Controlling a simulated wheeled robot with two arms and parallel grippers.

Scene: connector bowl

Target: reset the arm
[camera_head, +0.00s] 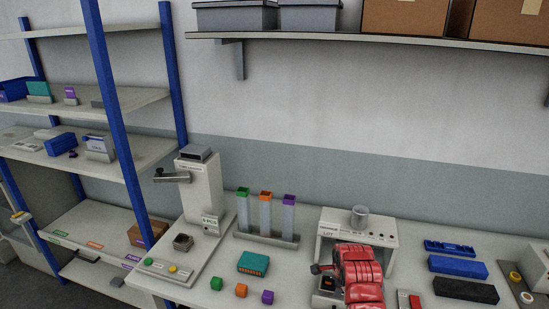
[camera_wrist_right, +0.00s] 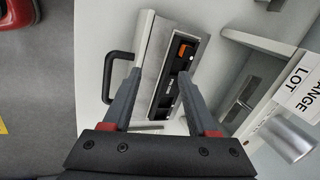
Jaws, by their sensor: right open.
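My right arm shows in red in the head view (camera_head: 360,270), bent in front of the white machine (camera_head: 326,232) with the "LOT" label. In the right wrist view my right gripper (camera_wrist_right: 158,82) is open, with two grey fingers apart and nothing between them. Beyond the fingertips lies a black slotted holder (camera_wrist_right: 168,85) with an orange piece (camera_wrist_right: 183,50) in it. I cannot tell whether the fingers touch it. The gripper is mostly hidden by the arm in the head view. My left gripper is not in view.
A black handle (camera_wrist_right: 120,58) is left of the fingers. Blue (camera_head: 458,266) and black (camera_head: 466,290) blocks lie right of the arm.

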